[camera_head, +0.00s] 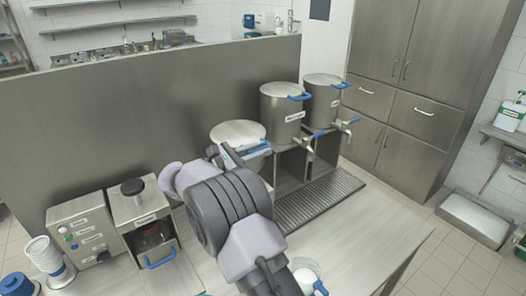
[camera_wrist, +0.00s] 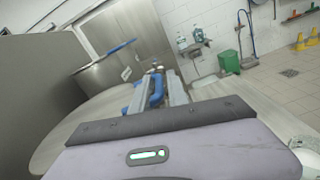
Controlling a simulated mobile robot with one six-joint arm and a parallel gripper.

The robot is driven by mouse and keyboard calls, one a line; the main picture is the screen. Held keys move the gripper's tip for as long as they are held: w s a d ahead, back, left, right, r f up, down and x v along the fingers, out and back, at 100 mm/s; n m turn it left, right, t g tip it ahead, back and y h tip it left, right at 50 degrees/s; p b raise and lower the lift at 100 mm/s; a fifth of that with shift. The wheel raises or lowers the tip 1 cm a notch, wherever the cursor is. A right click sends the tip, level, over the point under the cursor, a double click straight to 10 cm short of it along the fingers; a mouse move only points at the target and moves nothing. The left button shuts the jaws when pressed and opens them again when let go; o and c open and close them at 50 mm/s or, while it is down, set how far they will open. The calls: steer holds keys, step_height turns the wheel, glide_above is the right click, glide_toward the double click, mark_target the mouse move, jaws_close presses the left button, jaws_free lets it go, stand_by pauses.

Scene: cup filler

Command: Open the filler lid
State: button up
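The nearest filler has a flat round steel lid (camera_head: 238,132), lying level in the head view. My arm hides most of its body. The lid spreads wide beneath my gripper in the wrist view (camera_wrist: 75,125). A blue handle (camera_wrist: 156,88) shows in the wrist view between my gripper's two grey fingers. My gripper (camera_wrist: 158,85) has its fingers apart, reaching along and over the lid beside the handle. Whether they touch the handle is unclear. In the head view, my gripper is mostly hidden behind my wrist, near the lid's right edge.
Two steel fillers with blue handles (camera_head: 280,112) (camera_head: 322,98) and taps stand to the right. A slotted drip tray (camera_head: 320,200) lies in front. A control box (camera_head: 82,230) and a coffee unit (camera_head: 140,212) stand left. A grey partition (camera_head: 130,110) rises behind.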

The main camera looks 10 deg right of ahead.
steer(key=shift+w+d, duration=0.25)
steer(key=shift+d, duration=0.4)
jaws_close()
stand_by(1.0)
